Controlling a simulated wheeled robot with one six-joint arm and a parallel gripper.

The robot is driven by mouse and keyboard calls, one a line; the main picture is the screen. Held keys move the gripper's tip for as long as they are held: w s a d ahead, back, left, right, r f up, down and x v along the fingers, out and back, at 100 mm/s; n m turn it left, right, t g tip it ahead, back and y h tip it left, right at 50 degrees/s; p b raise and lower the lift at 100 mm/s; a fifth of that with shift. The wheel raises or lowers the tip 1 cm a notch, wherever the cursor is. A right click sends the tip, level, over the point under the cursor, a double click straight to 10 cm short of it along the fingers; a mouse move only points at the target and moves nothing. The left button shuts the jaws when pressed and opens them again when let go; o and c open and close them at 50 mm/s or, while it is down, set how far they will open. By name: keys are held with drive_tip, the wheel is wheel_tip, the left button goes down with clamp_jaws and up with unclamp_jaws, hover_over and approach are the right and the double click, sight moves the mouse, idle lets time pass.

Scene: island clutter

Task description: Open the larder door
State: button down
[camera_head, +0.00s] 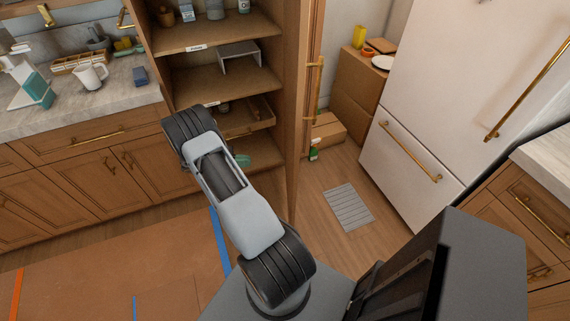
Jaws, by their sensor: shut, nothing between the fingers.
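The larder is a tall wooden cupboard, and its shelves (228,88) show in the upper middle of the head view. The larder door (307,130) stands wide open on the right side of the cupboard, swung outward and seen nearly edge-on. A long gold handle (316,88) is on its right-hand face. My arm reaches up in front of the lower shelves, left of the door. My gripper is not visible; the arm's upper joint seems to hide what lies beyond it. No contact between the arm and the door can be seen.
A white fridge (425,105) stands at right. A grey slatted mat (348,207) lies on the floor. A drawer-like tray (245,122) sits low in the larder.

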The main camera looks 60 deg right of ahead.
drive_tip(key=p+x, duration=0.4)
drive_tip(key=x, duration=1)
drive_tip(key=shift+d+f, duration=0.25)
drive_tip(key=shift+f, duration=0.05)
drive_tip(key=shift+s, duration=0.1)
